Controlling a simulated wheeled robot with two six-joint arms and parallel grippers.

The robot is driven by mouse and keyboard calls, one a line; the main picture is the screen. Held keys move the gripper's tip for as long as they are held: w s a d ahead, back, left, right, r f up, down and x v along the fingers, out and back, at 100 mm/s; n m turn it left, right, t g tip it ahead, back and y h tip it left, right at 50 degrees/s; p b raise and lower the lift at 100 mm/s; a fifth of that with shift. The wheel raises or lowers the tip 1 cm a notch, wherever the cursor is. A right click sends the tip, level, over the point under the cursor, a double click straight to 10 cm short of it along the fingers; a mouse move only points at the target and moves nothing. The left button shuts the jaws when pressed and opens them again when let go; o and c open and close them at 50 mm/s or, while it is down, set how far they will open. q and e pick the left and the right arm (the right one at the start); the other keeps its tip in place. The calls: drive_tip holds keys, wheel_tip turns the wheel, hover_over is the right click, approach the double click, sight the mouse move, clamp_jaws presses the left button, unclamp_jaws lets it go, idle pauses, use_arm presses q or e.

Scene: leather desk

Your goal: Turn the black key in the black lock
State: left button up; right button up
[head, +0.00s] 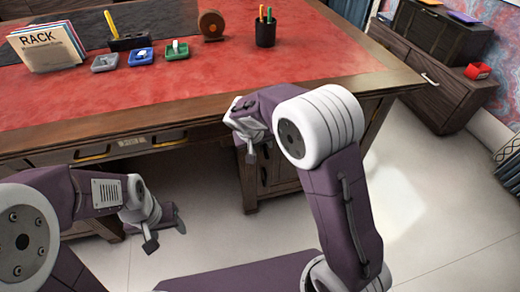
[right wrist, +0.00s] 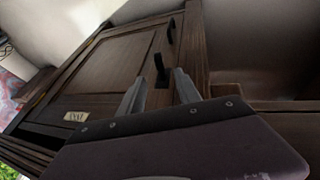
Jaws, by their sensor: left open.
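My right gripper (head: 246,138) is in front of the desk's right-hand cabinet, below the desk top's front edge. In the right wrist view its two fingers (right wrist: 160,90) are apart, pointing at the wooden cabinet door (right wrist: 108,68). A small black upright piece (right wrist: 160,68), which looks like the key, stands just beyond and between the fingertips. I cannot tell whether the fingers touch it. The lock behind it cannot be made out. In the head view my arm hides this spot. My left gripper (head: 165,233) is open and empty, low in front of the desk at left.
A dark handle (right wrist: 171,32) sits near the key on the cabinet door, and a small label plate (right wrist: 75,117) is on the door. The red desk top (head: 200,85) carries a rack book (head: 48,48), small trays and a pen cup (head: 265,33). Open floor lies in front.

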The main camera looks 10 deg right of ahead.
sight(265, 152)
drive_tip(key=b+x, duration=0.4)
drive_tip(key=x, duration=0.5)
clamp_jaws()
